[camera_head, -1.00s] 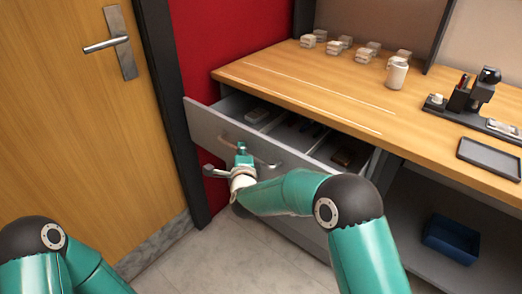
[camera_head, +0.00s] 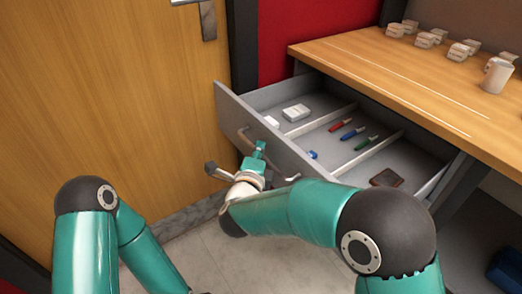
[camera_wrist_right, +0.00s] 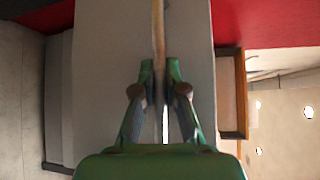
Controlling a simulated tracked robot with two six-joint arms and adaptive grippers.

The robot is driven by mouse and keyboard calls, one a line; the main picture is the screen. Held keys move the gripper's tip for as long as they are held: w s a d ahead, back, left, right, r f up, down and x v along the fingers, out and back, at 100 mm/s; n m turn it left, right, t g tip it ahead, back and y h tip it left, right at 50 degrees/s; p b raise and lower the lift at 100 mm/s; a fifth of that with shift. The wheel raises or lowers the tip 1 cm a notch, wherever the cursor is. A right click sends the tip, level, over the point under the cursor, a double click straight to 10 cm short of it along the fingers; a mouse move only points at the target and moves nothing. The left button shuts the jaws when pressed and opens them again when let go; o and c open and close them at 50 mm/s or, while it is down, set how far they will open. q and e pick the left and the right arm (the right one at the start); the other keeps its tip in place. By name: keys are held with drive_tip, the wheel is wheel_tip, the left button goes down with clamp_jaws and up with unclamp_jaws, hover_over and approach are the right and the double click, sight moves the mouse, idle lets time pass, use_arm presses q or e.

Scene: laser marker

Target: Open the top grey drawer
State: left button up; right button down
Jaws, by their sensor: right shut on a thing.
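The top grey drawer (camera_head: 232,104) stands well out from under the wooden worktop in the head view. Its inside shows divided compartments. My right gripper (camera_head: 258,152) is at the drawer's front, shut on the bar handle (camera_head: 284,174). In the right wrist view the handle (camera_wrist_right: 158,35) runs between the fingertips of my right gripper (camera_wrist_right: 160,75), in front of the grey drawer front (camera_wrist_right: 100,60). My left arm shows at the lower left of the head view, but its gripper is not seen.
The drawer holds a white box (camera_head: 296,112), a red marker (camera_head: 340,125), a green marker (camera_head: 366,142) and a brown item (camera_head: 386,178). A wooden door (camera_head: 110,90) is at left.

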drive_tip(key=shift+d+f, duration=0.1)
drive_tip(key=shift+f, duration=0.25)
drive_tip(key=c, duration=1.2)
unclamp_jaws()
drive_tip(key=shift+r, duration=0.2)
